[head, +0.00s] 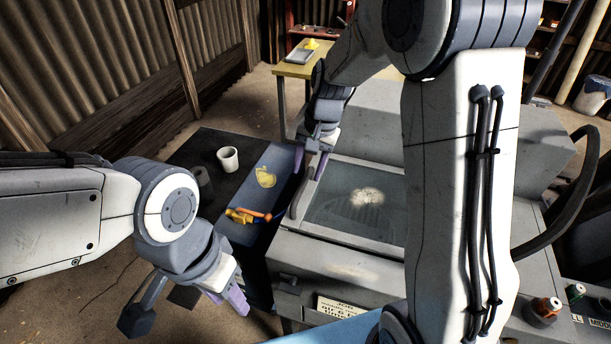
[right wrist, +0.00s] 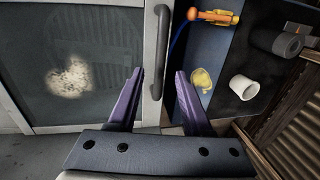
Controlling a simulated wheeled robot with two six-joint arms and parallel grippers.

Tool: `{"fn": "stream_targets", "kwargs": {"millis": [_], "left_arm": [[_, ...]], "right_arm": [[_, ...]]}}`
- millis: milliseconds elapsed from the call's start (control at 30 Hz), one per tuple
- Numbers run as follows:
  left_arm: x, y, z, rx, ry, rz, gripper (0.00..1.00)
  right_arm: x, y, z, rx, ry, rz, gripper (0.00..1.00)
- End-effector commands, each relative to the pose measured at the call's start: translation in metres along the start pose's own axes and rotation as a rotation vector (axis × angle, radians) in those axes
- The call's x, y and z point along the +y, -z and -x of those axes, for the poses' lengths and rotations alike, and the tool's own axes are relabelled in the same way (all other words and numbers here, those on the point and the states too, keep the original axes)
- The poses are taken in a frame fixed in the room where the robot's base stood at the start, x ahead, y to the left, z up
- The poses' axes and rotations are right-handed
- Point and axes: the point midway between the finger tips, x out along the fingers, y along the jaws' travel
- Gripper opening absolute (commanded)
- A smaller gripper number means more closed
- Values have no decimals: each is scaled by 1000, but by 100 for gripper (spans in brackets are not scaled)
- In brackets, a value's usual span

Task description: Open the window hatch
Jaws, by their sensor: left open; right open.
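The window hatch (head: 340,217) is a dark, see-through pane in a grey frame on a grey cabinet, lying closed. It fills the left of the right wrist view (right wrist: 85,70), with a pale smudge on the pane. Its dark bar handle (right wrist: 155,50) runs along the frame's edge and also shows in the head view (head: 296,200). My right gripper (right wrist: 159,72) is open, its purple fingers on either side of the handle's lower part in the wrist picture. I cannot tell whether they touch it. My left gripper (head: 187,308) is open and empty, low at the left, away from the hatch.
A dark table (head: 205,150) beside the cabinet holds a white cup (head: 228,159), a dark roll (right wrist: 278,42), and a blue mat (head: 282,165) with an orange-yellow tool (head: 245,215) and a yellow item (head: 265,177). A corrugated wall is at the left.

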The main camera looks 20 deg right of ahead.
Motion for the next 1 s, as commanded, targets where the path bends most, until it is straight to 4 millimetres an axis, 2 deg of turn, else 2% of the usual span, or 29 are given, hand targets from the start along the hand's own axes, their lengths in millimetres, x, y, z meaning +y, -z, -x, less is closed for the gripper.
{"fn": "stream_targets", "kwargs": {"millis": [100, 233, 600, 733, 1000], "left_arm": [[0, 0, 2, 0, 0, 0, 42], [0, 0, 2, 0, 0, 0, 42], [0, 0, 2, 0, 0, 0, 42], [0, 0, 2, 0, 0, 0, 42], [0, 0, 2, 0, 0, 0, 42]], "right_arm": [[1, -1, -19, -3, -3, 1, 50], [0, -1, -32, -1, -1, 1, 50], [0, 0, -37, 1, 0, 1, 50], [1, 0, -37, 1, 0, 1, 0], [1, 0, -37, 2, 0, 1, 0]]}}
